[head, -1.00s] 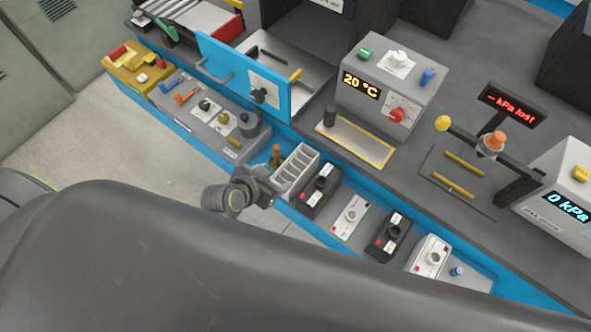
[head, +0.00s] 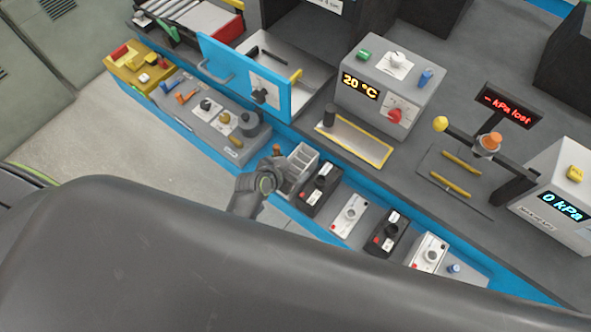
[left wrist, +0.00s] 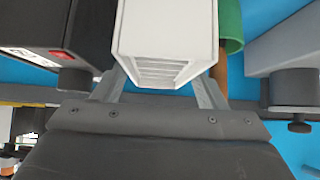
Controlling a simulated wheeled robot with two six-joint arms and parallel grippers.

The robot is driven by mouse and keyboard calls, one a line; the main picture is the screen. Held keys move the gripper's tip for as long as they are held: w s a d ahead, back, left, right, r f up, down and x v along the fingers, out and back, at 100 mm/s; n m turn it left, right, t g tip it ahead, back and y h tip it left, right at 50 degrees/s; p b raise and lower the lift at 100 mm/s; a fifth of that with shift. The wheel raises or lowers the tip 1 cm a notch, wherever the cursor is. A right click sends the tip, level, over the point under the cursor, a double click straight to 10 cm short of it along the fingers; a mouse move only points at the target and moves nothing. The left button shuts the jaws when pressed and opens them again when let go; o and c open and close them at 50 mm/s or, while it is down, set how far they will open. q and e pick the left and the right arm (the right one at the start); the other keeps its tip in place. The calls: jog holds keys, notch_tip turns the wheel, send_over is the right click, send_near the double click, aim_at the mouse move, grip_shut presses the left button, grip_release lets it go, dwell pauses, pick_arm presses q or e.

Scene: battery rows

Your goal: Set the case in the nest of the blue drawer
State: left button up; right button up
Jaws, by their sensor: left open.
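The case (head: 303,160), a pale box with slots across its face, stands on the blue-edged bench shelf. My left gripper (head: 279,176) is at its near left side, its fingertips partly hidden. In the left wrist view my left gripper (left wrist: 160,88) is open, with one finger on each side of the case (left wrist: 165,30); I cannot tell whether they touch it. The blue drawer (head: 225,70) stands pulled out at the upper left, with a grey interior (head: 290,50) behind its front. Its nest is not clearly seen. My right gripper is not in view.
Black and white boxes with knobs (head: 320,188) line the shelf right of the case. A grey knobbed block (head: 225,130) is to its left. A green and brown object (left wrist: 230,30) stands close beside the case. A 20 °C unit (head: 385,85) is behind.

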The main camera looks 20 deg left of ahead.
aim_at(304, 158)
pick_arm(q)
jog(key=shift+x, duration=1.4)
jog(key=shift+r, duration=0.1)
jog(key=c, duration=1)
jog(key=shift+o, duration=0.2)
